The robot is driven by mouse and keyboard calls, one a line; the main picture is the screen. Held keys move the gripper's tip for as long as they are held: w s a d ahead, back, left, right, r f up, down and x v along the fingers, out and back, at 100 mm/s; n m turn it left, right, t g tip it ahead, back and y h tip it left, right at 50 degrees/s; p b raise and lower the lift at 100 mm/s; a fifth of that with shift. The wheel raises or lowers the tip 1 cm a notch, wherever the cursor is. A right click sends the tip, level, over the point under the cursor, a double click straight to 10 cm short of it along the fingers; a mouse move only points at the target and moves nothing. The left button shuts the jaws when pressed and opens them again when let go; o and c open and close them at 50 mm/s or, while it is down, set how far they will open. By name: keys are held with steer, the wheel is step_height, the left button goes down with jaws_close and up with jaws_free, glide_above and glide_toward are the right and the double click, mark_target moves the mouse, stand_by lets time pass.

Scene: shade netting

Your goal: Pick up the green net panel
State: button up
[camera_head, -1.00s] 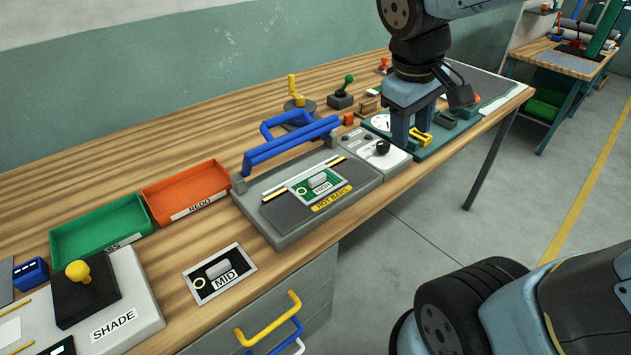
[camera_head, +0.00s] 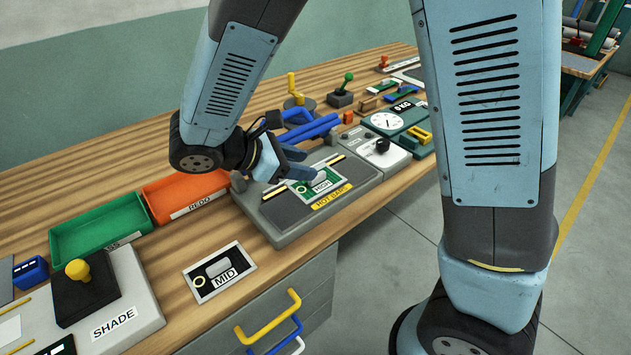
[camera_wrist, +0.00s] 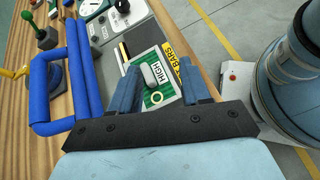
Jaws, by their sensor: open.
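The green net panel (camera_head: 329,194) lies flat on the grey hot-bar sealer (camera_head: 283,238), framed in white, with a grey grip block labelled HIGH on it. My gripper (camera_head: 302,171) is just above and to the left of the panel in the head view. In the wrist view the panel (camera_wrist: 145,75) shows between the two blue fingers of my gripper (camera_wrist: 160,82), with the HIGH block between the fingertips. The fingers are apart and nothing is held. Whether they touch the block cannot be told.
The sealer's raised blue handle (camera_wrist: 50,85) stands close beside my gripper. A dark panel marked MID (camera_head: 219,272) lies at the table's front. Green (camera_head: 140,235) and orange (camera_head: 200,204) trays sit left of the sealer; a dial scale (camera_head: 388,122) stands beyond it.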

mark_target(299, 193)
steer(key=a+f+n+t, duration=0.1)
steer(key=a, duration=0.1)
steer(key=s+a+f+n+t, duration=0.1)
steer(key=a, duration=0.1)
steer(key=a+f+n+t, duration=0.1)
steer(key=a+f+n, duration=0.1)
steer(key=shift+s+a, duration=0.25)
steer(key=shift+a, duration=0.05)
steer(key=shift+h, duration=0.3)
steer(key=x, duration=0.8)
steer(key=shift+w+d, duration=0.1)
steer(key=shift+w, duration=0.05)
steer(key=shift+w+r+x, duration=0.1)
steer(key=shift+r+x, duration=0.05)
steer(key=shift+x, duration=1.2)
steer(key=shift+w+r+x, duration=0.1)
steer(key=shift+r+x, duration=0.05)
steer(key=shift+x, duration=1.2)
steer(key=shift+c, duration=0.3)
jaws_close()
